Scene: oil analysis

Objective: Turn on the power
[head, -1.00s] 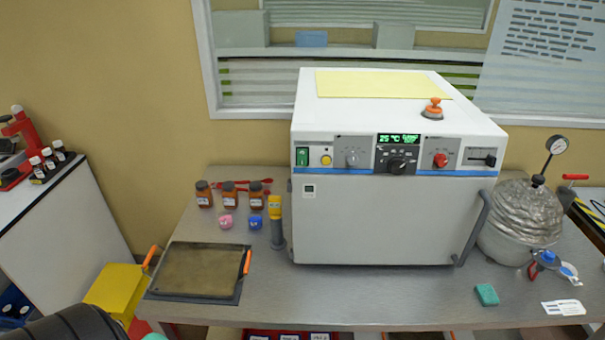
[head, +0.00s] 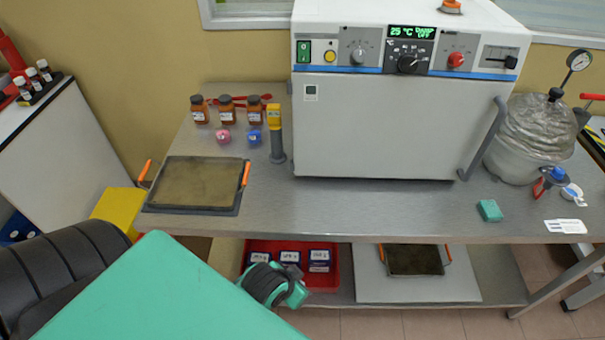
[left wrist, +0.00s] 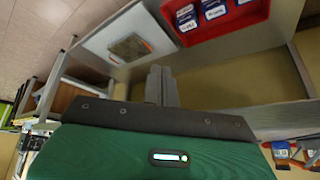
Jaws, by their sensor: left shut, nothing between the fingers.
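The white oven-like machine (head: 385,130) stands on the grey table. A green rocker switch (head: 303,52) is at the left end of its front panel, beside a round yellow button (head: 330,56). The panel display (head: 411,32) is lit and reads 25 °C, with further small text. My left arm comes in from the lower left of the head view, low in front of the table and well away from the switch. In the left wrist view my left gripper (left wrist: 161,84) is shut and empty. My right gripper is in no view.
Brown bottles (head: 227,109), a yellow-topped handheld device (head: 275,132) and a dark tray (head: 195,184) with orange handles are left of the machine. A pressure pot (head: 525,140) is at right. Below, a red bin (head: 322,276) sits on the lower shelf. The table front is mostly clear.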

